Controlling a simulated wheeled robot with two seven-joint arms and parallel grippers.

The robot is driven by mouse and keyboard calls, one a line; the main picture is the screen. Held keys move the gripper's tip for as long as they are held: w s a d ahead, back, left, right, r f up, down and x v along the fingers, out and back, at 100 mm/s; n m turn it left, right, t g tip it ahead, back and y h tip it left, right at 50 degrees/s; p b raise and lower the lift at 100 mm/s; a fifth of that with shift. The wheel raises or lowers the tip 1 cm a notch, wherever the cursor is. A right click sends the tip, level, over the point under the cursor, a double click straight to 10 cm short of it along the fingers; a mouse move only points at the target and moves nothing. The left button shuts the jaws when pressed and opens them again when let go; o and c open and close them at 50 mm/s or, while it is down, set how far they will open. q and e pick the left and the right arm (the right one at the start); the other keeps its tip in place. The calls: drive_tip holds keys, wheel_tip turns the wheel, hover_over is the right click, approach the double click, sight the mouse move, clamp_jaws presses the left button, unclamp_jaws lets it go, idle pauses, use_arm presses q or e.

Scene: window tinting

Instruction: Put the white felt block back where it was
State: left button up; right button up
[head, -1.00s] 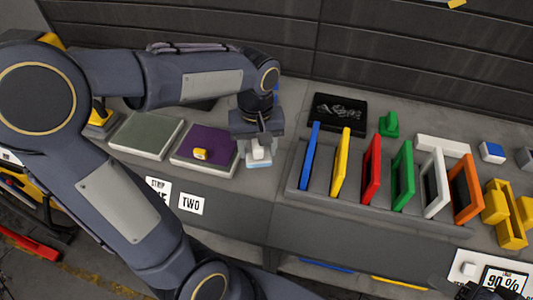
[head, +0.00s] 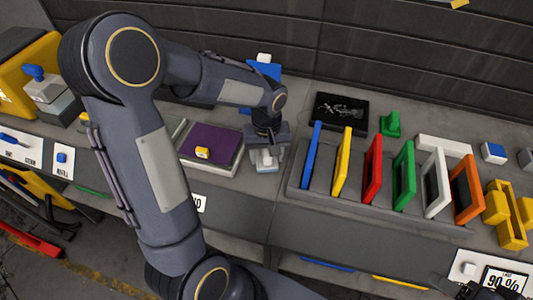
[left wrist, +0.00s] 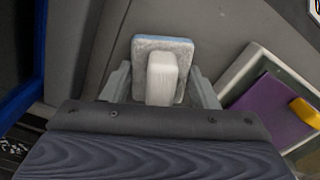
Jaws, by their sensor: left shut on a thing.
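My left gripper (head: 266,152) is shut on the white felt block (head: 264,163), low over the grey bench between the purple-topped tray and the rack of coloured frames. In the left wrist view the felt block (left wrist: 161,72) shows a white grip on a pale, speckled pad with a light blue edge, between my fingers. I cannot tell whether the pad touches the bench. A dark part at the bottom right corner of the head view looks like my right gripper (head: 475,291); its fingers are not clear.
The tray with the purple sheet (head: 215,140) and a small yellow block (head: 202,153) lies left of my left gripper. The rack (head: 318,186) of upright coloured frames stands close to its right. A black tray (head: 340,110) and a green block (head: 390,124) lie behind the rack.

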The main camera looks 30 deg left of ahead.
sight(266, 150)
use_arm(q)
drive_tip(key=shift+f, duration=0.25)
drive_tip(key=o, duration=1)
drive_tip(key=shift+r, duration=0.1)
drive_tip(key=shift+c, duration=0.2)
wheel_tip(266, 150, up, 12)
drive_tip(key=shift+s+r, duration=0.1)
drive_tip(key=shift+r, duration=0.05)
drive_tip(key=s+d+m+t+h, duration=0.2)
drive_tip(key=s, duration=0.6)
drive_tip(key=s+d+m+t+h, duration=0.1)
drive_tip(key=s+d+m+t, duration=0.1)
drive_tip(key=s, duration=0.6)
drive_tip(key=shift+s+f+m+t+h, duration=0.4)
drive_tip(key=shift+m+t, duration=0.4)
drive_tip(key=shift+d, duration=0.1)
